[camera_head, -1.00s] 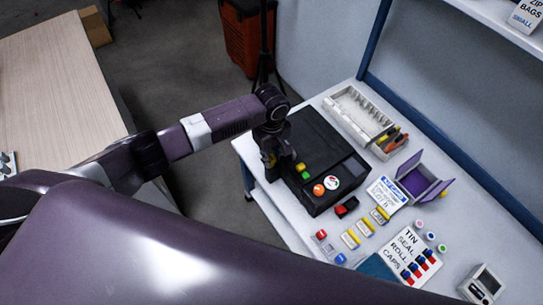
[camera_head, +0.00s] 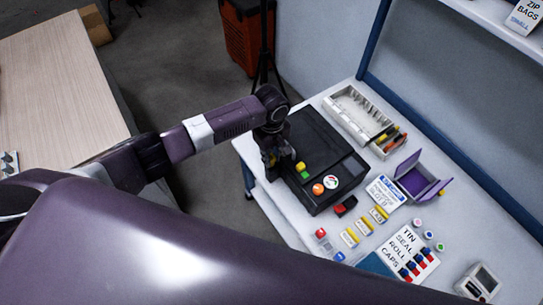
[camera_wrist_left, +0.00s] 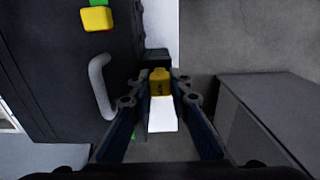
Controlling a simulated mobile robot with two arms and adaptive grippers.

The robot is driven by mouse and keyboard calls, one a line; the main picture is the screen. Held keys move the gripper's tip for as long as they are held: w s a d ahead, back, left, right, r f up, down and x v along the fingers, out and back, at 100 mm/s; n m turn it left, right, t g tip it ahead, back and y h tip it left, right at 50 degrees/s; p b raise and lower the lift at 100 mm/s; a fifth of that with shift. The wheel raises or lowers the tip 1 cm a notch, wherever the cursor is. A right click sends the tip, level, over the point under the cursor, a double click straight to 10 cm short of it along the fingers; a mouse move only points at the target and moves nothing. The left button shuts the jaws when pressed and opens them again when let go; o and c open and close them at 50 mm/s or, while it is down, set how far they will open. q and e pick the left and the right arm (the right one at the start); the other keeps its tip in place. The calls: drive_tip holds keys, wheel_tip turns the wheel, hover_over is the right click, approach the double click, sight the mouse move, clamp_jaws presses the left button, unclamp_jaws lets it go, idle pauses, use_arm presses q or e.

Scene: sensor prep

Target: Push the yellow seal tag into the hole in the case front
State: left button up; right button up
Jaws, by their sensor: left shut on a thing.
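The black case (camera_head: 322,140) lies on the white bench. My left gripper (camera_head: 272,156) is at the case's left side in the head view, pointing down. In the left wrist view the gripper (camera_wrist_left: 160,88) is shut on the yellow seal tag (camera_wrist_left: 159,82), which has a dark mark; a white piece (camera_wrist_left: 162,116) shows just below it. The case (camera_wrist_left: 60,70) fills the left of that view, with a grey handle (camera_wrist_left: 100,88) beside the fingers. A dark block shows just beyond the tag. I cannot make out the hole. My right gripper is not in view.
Yellow, green and orange pieces (camera_head: 318,189) sit on the case. A white tray (camera_head: 345,104), an open purple box (camera_head: 409,181), printed cards and small coloured parts crowd the bench to the right. Floor shows left of the bench.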

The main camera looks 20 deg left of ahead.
use_arm(q)
drive_tip(key=shift+f+p, duration=0.75)
drive_tip(key=shift+p, duration=0.25)
idle(2.6)
drive_tip(key=shift+d+f+p, duration=0.1)
drive_tip(key=shift+f+p, duration=0.3)
drive_tip(key=shift+f, duration=0.05)
idle(1.7)
drive_tip(key=o, duration=0.8)
drive_tip(key=shift+o, duration=0.4)
drive_tip(key=shift+o, duration=0.7)
drive_tip(key=shift+d+r, duration=0.1)
drive_tip(key=shift+r, duration=0.05)
drive_tip(key=shift+w+r+p, duration=0.15)
drive_tip(key=shift+r+p, duration=0.6)
drive_tip(key=shift+p, duration=0.2)
drive_tip(key=shift+s+r+p, duration=0.2)
drive_tip(key=shift+r+p, duration=2.35)
drive_tip(key=shift+p, duration=0.5)
